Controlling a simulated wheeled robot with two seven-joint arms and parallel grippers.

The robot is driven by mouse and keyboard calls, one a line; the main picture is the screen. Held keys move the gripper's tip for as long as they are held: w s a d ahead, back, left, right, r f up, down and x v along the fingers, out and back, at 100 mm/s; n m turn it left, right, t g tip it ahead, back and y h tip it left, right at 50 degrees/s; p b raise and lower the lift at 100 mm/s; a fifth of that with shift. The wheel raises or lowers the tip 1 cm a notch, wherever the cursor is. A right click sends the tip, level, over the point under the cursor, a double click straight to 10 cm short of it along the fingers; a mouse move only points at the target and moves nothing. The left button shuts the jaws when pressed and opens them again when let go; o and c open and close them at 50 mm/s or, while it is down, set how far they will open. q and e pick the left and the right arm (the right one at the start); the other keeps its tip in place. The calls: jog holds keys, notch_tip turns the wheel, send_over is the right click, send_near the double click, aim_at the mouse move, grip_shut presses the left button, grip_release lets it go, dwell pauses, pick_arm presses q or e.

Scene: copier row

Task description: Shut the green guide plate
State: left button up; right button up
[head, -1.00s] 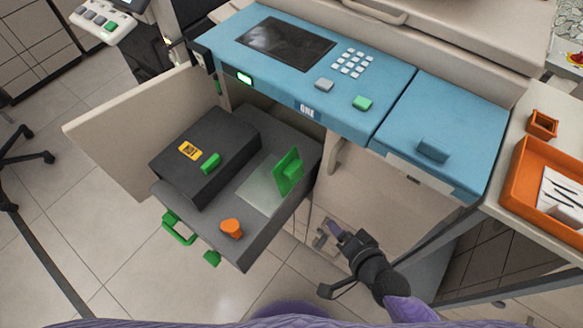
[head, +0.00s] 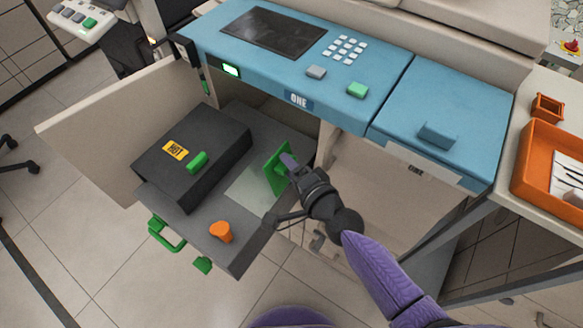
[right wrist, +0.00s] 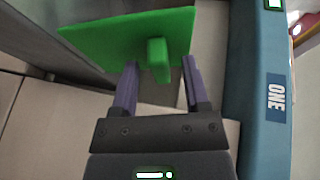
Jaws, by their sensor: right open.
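The green guide plate (head: 275,172) stands upright on the pulled-out dark grey drawer of the copier, beside a pale metal panel (head: 252,187). In the right wrist view the plate (right wrist: 100,38) fills the upper middle, with its green tab (right wrist: 158,60) sticking out toward me. My right gripper (head: 287,164) is at the plate's right side. In the right wrist view the gripper (right wrist: 158,80) is open, its two purple fingers on either side of the tab. I cannot tell whether they touch it. My left gripper is not in view.
A black box (head: 190,155) with a green handle sits on the drawer's left part. An orange knob (head: 221,231) and green handle (head: 166,235) are near its front. The blue copier top (head: 300,60) overhangs behind. A side table with an orange tray (head: 545,170) stands right.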

grip_shut()
dwell(1.4)
